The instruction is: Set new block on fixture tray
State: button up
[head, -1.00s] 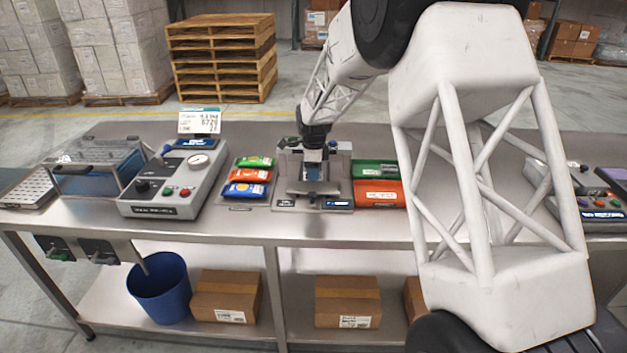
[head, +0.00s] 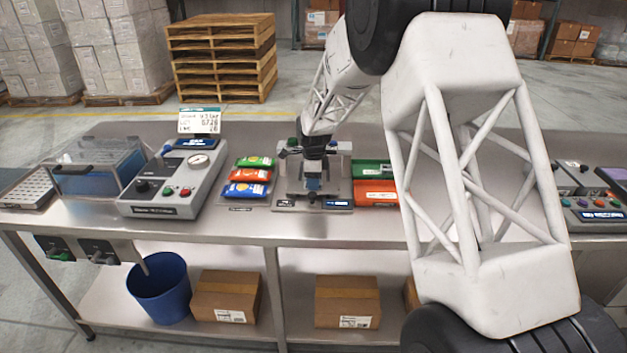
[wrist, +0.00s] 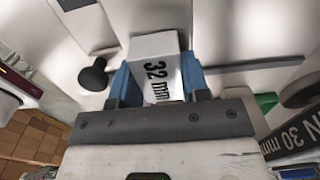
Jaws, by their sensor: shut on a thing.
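The block (wrist: 157,62) is white and marked "32 mm" in the wrist view. The blue fingers of my gripper (wrist: 160,82) are shut on it, one on each side. In the head view my gripper (head: 312,183) points down over the grey fixture (head: 340,187) in the middle of the bench. The block is hard to make out there. I cannot tell whether its underside touches the fixture tray, because the gripper hides the contact.
A black knob (wrist: 94,75) stands left of the fingers in the wrist view. Colored packets (head: 247,190) lie left of the fixture, with green and orange bins (head: 374,192) to its right. A control box (head: 172,185) stands further left. The bench front edge is clear.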

jog(key=shift+f, duration=0.1)
jog(key=o, duration=1)
jog(key=shift+o, duration=0.2)
jog(key=shift+r, duration=0.2)
notch_tip(320, 180, up, 12)
dwell(0.6)
